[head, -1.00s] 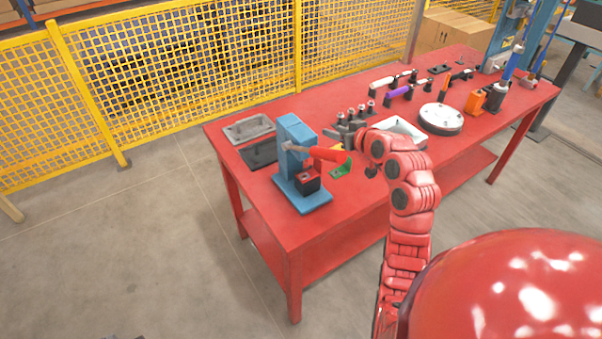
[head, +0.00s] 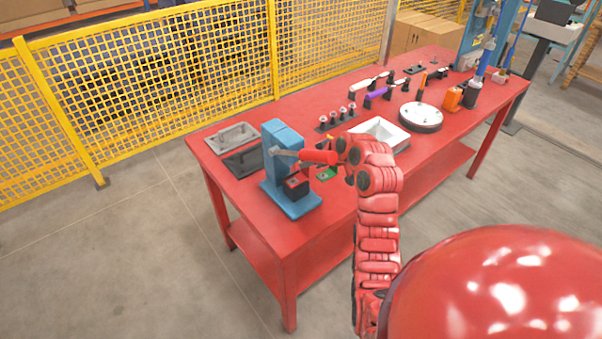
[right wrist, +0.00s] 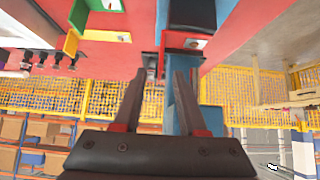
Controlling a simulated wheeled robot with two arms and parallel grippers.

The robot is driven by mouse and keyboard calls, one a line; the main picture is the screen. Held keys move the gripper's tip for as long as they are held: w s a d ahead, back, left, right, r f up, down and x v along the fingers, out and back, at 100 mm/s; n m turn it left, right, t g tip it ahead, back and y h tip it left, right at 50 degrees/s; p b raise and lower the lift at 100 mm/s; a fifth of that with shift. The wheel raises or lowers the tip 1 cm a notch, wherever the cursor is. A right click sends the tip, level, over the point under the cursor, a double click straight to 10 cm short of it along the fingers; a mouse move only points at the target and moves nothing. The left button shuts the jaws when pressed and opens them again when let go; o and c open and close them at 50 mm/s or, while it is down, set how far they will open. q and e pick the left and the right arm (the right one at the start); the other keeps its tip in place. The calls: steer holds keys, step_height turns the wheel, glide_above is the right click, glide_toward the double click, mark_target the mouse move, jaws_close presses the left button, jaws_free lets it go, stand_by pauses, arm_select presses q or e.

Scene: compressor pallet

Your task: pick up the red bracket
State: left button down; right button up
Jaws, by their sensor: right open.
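A small red piece with a hole, which looks like the red bracket (head: 297,181), sits on the dark block at the base of the blue press (head: 283,150). It also shows in the right wrist view (right wrist: 190,43), at the top right of centre and beyond the fingertips. My right gripper (right wrist: 160,76) is open, with nothing between its two fingers. In the head view it is just right of the press, and its fingertips are hard to make out near the press's red handle (head: 318,157). My left gripper is not in view.
A green bracket (head: 327,173) lies right of the press, with a yellow one (right wrist: 72,43) beside it. Grey and dark trays (head: 232,135) are left. A white tray (head: 380,133), pins, a round plate (head: 421,116) and tools stand farther along the red table (head: 300,235).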

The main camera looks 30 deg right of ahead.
mark_target(302, 171)
steer(key=shift+p+x, duration=0.6)
steer(key=shift+x, duration=2.45)
jaws_close()
